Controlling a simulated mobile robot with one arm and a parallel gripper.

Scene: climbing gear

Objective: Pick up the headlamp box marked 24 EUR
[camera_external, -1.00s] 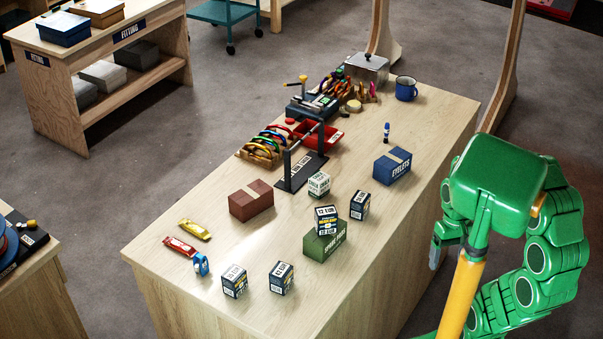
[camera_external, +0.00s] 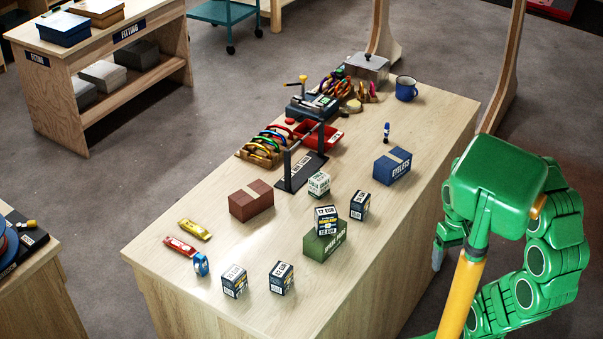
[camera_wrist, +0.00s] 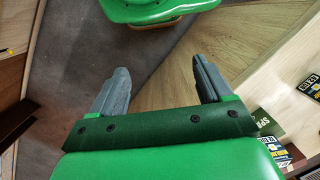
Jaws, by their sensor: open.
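Several small dark blue and white boxes with EUR labels are on the workbench in the external view. One (camera_external: 234,281) and another (camera_external: 281,278) stand near the front edge. A third (camera_external: 326,219) sits on top of a green box (camera_external: 325,244), and one more (camera_external: 359,205) stands just behind it. Some labels seem to read 12 EUR; I cannot make out which box is marked 24 EUR. My gripper (camera_wrist: 161,68) is open and empty in the wrist view. In the external view it hangs off the bench's right side, partly hidden by my arm.
A blue eyelets box (camera_external: 392,166), a white-green box (camera_external: 319,184) and a brown box (camera_external: 251,201) stand on the workbench (camera_external: 400,250). A dark stand (camera_external: 303,172), red tray (camera_external: 320,136) and blue mug (camera_external: 406,88) are further back. The bench's front right corner is bare.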

